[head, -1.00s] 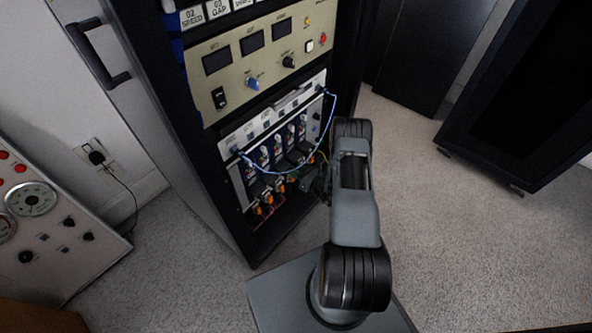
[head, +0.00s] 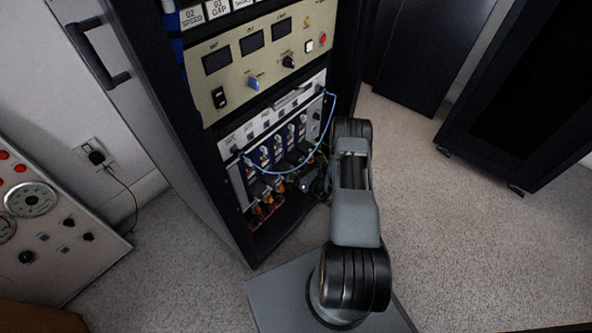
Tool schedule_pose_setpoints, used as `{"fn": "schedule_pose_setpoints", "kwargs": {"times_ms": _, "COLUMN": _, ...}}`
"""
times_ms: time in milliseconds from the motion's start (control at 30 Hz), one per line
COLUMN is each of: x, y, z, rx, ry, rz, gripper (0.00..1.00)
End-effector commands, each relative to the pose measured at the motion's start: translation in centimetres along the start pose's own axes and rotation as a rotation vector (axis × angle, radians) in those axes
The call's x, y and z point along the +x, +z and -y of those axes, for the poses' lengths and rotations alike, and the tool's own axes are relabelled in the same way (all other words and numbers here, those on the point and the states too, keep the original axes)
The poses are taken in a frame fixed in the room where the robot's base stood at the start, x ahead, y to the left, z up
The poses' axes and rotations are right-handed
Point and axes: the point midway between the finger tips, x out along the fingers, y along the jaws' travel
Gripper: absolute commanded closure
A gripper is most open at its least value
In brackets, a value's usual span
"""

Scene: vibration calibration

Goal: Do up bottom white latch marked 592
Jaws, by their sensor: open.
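The dark equipment rack holds a lower bay with a row of small modules (head: 278,148). Orange parts (head: 265,195) sit below them near the bottom of the bay. I cannot make out a white latch or the number 592 at this size. My gripper (head: 303,184) is at the right side of the bay, low in front of the modules. It is small, dark and partly hidden by my own arm. Its fingertips do not show clearly, and I see nothing held in it. I cannot tell whether it touches anything.
A blue cable (head: 283,171) loops across the front of the bay, close to my gripper. A beige panel with knobs (head: 255,62) is above. A grey console (head: 55,225) stands at left. Another dark cabinet (head: 520,100) stands at right. The carpet (head: 470,250) at right is clear.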

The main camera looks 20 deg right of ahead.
Motion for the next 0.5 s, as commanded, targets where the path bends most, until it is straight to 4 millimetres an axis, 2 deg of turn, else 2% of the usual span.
{"fn": "schedule_pose_setpoints", "kwargs": {"times_ms": 133, "x": -0.3, "y": 0.0, "z": 0.0, "rx": 0.0, "ry": -0.001, "rz": 0.0, "gripper": 0.47}}
{"fn": "schedule_pose_setpoints", "kwargs": {"times_ms": 233, "x": -1.2, "y": 0.1, "z": 0.1, "rx": 0.0, "ry": -0.002, "rz": 0.0, "gripper": 0.47}}
{"fn": "schedule_pose_setpoints", "kwargs": {"times_ms": 500, "x": -6.5, "y": 0.2, "z": 0.1, "rx": 0.002, "ry": -0.007, "rz": 0.001, "gripper": 0.47}}
